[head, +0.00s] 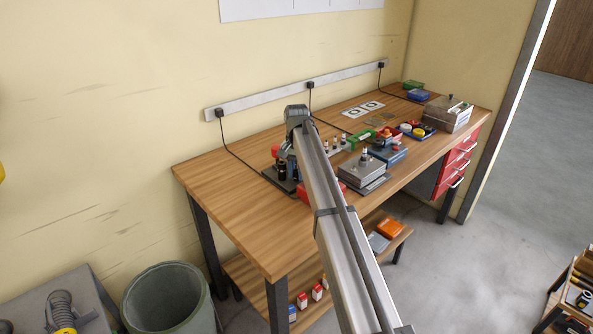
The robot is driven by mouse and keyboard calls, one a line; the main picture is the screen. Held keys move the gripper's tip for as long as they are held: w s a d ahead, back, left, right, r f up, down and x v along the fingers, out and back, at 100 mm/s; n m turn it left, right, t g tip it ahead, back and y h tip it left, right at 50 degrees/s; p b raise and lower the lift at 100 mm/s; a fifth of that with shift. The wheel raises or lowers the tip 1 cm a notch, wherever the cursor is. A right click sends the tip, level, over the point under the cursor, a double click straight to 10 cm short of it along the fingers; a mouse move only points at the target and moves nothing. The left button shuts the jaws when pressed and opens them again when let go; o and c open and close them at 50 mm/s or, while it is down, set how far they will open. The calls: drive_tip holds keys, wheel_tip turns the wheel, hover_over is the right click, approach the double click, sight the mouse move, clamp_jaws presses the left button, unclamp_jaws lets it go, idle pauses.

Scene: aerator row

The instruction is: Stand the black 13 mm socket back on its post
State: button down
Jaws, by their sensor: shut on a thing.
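My gripper (284,158) points down over the left part of the workbench, close above a dark base plate (270,174) that carries small upright parts. It is shut on a small dark piece, which I take to be the black 13 mm socket (281,168). The piece looks roughly upright, but it is too small to read its size mark. I cannot tell whether it touches a post or the plate. My arm hides the right side of the plate and part of the fingers, and the post cannot be made out.
Right of my arm stand a grey metal block (362,173), a blue box (388,153) and a green box (361,139). A red part (275,151) is close by the gripper. A power rail (290,91) with hanging cables runs behind. The bench's left end (225,182) is clear.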

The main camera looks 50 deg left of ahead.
drive_tip(key=shift+f, duration=0.4)
drive_tip(key=c, duration=0.9)
unclamp_jaws()
drive_tip(key=shift+o, duration=0.2)
drive_tip(key=shift+r, duration=0.1)
drive_tip(key=shift+r, duration=3.45)
